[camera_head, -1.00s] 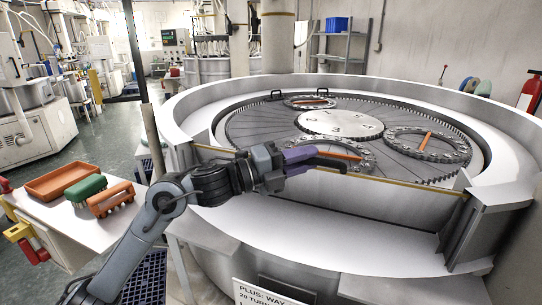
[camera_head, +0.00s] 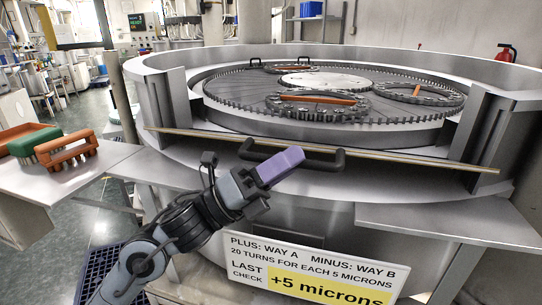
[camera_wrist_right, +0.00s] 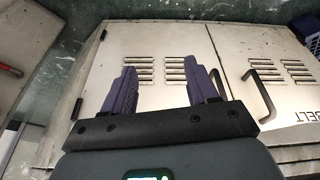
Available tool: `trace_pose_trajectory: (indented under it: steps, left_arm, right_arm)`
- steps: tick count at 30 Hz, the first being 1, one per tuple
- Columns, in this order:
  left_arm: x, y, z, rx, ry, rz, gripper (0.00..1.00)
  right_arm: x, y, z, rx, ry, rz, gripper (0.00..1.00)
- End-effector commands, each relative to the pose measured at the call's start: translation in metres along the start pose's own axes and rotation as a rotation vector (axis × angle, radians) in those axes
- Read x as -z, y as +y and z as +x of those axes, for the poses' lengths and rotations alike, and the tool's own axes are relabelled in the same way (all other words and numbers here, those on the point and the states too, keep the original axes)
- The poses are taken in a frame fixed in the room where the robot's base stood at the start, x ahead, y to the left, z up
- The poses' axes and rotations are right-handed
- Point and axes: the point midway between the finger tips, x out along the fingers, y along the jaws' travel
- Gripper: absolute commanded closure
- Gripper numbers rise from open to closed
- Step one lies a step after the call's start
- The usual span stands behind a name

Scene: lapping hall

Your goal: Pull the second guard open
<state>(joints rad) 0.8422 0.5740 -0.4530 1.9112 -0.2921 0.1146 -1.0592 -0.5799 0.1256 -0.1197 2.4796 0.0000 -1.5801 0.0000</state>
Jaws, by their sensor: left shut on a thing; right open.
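The guard's gold-edged top rail (camera_head: 400,158) runs across the front opening of the round lapping machine, in front of the side posts. Its black bar handle (camera_head: 326,165) stands out on the near side. My left gripper (camera_head: 282,168), with purple fingers, is shut on the handle and covers its middle. Little of the guard's face shows below the rail. My right gripper (camera_wrist_right: 162,85) is open and empty in the right wrist view. It points toward a pale cabinet with louvred doors (camera_wrist_right: 135,50) and a black door handle (camera_wrist_right: 260,97); it is out of the head view.
Geared rings with orange bars (camera_head: 318,98) lie on the machine's toothed plate. A sign (camera_head: 310,262) reading "+5 microns" is below the guard. A side table (camera_head: 70,185) at left bears an orange tray (camera_head: 22,138) and green and orange brushes. A grey shelf (camera_head: 450,223) projects at right.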

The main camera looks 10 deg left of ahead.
Motion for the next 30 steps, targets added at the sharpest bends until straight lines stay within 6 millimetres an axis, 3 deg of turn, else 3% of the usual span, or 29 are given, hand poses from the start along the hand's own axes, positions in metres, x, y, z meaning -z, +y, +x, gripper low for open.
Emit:
trace_pose_trajectory:
  steps: [6, 19, 20, 24, 30]
  left_arm:
    - [0.0114, 0.0076, -0.0010, 0.037, 0.008, 0.030, 1.00]
    - [0.0121, 0.0071, -0.0003, 0.045, 0.008, 0.037, 1.00]
    - [0.0121, 0.0071, -0.0003, 0.045, 0.008, 0.037, 0.77]
    - [0.0120, 0.0070, -0.0003, 0.045, 0.008, 0.037, 0.58]
    - [0.0120, 0.0069, -0.0003, 0.046, 0.008, 0.037, 0.58]
  right_arm:
    - [-0.0027, -0.0014, 0.0092, 0.003, 0.001, 0.004, 0.42]
    - [-0.0024, -0.0028, 0.0091, 0.007, 0.002, 0.008, 0.42]
    - [-0.0024, -0.0028, 0.0091, 0.007, 0.002, 0.008, 0.42]
    - [-0.0024, -0.0028, 0.0091, 0.007, 0.002, 0.008, 0.42]
    - [-0.0026, -0.0019, 0.0092, 0.004, 0.002, 0.005, 0.42]
